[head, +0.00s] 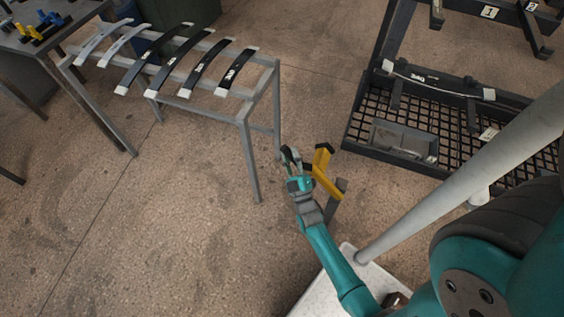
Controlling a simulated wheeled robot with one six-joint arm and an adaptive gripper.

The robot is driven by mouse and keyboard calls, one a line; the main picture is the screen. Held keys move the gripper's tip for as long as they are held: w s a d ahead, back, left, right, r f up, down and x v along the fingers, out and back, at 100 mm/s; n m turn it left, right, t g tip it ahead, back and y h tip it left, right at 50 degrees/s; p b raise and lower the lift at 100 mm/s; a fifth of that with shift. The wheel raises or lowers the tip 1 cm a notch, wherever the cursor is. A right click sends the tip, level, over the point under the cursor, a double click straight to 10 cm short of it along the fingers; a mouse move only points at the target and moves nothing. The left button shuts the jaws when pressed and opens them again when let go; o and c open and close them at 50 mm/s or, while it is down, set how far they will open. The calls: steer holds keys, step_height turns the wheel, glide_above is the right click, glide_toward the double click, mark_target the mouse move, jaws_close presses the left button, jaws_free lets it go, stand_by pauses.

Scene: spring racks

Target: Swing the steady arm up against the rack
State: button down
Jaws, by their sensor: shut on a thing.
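The steady arm (326,182) appears to be the yellow bar with dark ends, low beside the near-left corner of the black rack (349,140). One part of it stands up and another slants down to the right towards a dark grey post. My gripper (291,157) is at its left end, closed on what looks like its dark end piece. The fingers hide the exact contact. A curved leaf spring (432,82) with pale ends lies across the black rack.
A grey metal stand (250,150) holding several leaf springs is at the upper left, close to my gripper. A grey tray (404,140) lies on the rack's mesh base. Open floor (150,240) spreads at the lower left.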

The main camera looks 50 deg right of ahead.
steer(key=s+d+r+m+g+h, duration=0.3)
steer(key=s+m+h, duration=0.2)
steer(key=s+m, duration=0.2)
steer(key=s+d+r+m+g+h, duration=0.3)
steer(key=s+m+h, duration=0.3)
steer(key=s, duration=0.6)
steer(key=shift+d+r+m, duration=0.35)
steer(key=shift+r+m, duration=0.2)
steer(key=shift+m, duration=0.45)
steer(key=c, duration=0.9)
jaws_free()
steer(key=shift+s+d, duration=0.1)
steer(key=v, duration=1.2)
